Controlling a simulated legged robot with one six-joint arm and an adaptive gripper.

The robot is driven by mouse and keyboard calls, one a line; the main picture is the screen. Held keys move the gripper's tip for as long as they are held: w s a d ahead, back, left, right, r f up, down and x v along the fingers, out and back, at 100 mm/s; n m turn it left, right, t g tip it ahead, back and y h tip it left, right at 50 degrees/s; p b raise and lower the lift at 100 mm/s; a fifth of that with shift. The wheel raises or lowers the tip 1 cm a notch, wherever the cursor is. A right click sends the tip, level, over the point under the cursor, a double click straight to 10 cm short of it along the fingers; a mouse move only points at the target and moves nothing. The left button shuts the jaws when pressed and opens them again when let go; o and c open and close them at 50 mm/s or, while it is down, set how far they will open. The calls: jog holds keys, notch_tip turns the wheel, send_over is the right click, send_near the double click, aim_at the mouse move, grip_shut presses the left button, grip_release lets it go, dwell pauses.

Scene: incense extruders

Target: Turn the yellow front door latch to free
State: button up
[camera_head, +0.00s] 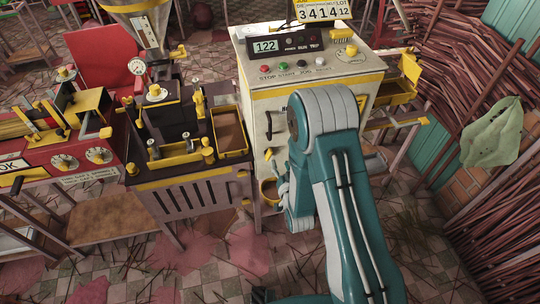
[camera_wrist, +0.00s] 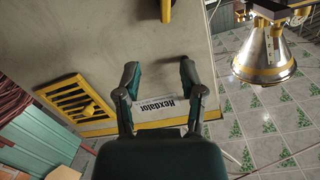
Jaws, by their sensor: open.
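The cream cabinet (camera_head: 290,105) faces me, with a black handle and a small yellow latch (camera_head: 273,132) on its front. In the wrist view, which is turned over, a yellow bar (camera_wrist: 166,10) at the top edge looks like this latch, cut off by the frame. My gripper is open and empty in the wrist view (camera_wrist: 159,76), its two dark fingers spread before the cabinet front, with the yellow bar beyond them. In the head view my teal arm hides part of the cabinet front and most of the gripper.
A control panel with coloured buttons (camera_head: 283,67) tops the cabinet. A bench with yellow-edged trays (camera_head: 231,130) stands close on the left. Bundled sticks (camera_head: 440,90) crowd the right. The wrist view shows a yellow grille (camera_wrist: 75,105) and a metal cone hopper (camera_wrist: 263,50).

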aim_at(270, 156)
jog(key=s+f+t+y, duration=0.1)
jog(key=s+f, duration=0.2)
jog(key=f, duration=0.1)
jog(key=x, duration=1)
jog(key=shift+w+a+r, duration=0.2)
jog(key=shift+w+a, duration=0.05)
jog(key=shift+a, duration=0.15)
grip_shut()
